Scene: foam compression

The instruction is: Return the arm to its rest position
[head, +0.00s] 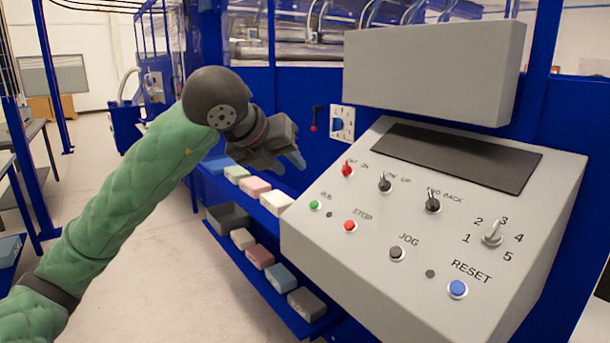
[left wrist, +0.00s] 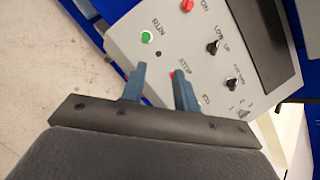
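My left arm, in a green quilted sleeve, reaches in from the left in the head view. Its dark left gripper (head: 296,158) hangs in the air left of the grey control panel (head: 380,285), above the shelves. In the left wrist view the left gripper (left wrist: 159,72) shows two blue fingers standing apart with nothing between them. The panel (left wrist: 150,17) lies beyond the fingertips, with a green button (left wrist: 147,38) and a red stop button partly behind a finger. The gripper appears clear of the panel. My right gripper is in neither view.
Blue shelves hold foam-like blocks, such as a pink block (head: 255,188) and a dark grey block (head: 307,303), below the gripper. A grey box (head: 435,70) hangs above the panel, before a blue frame. Open floor (head: 160,290) lies below the arm.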

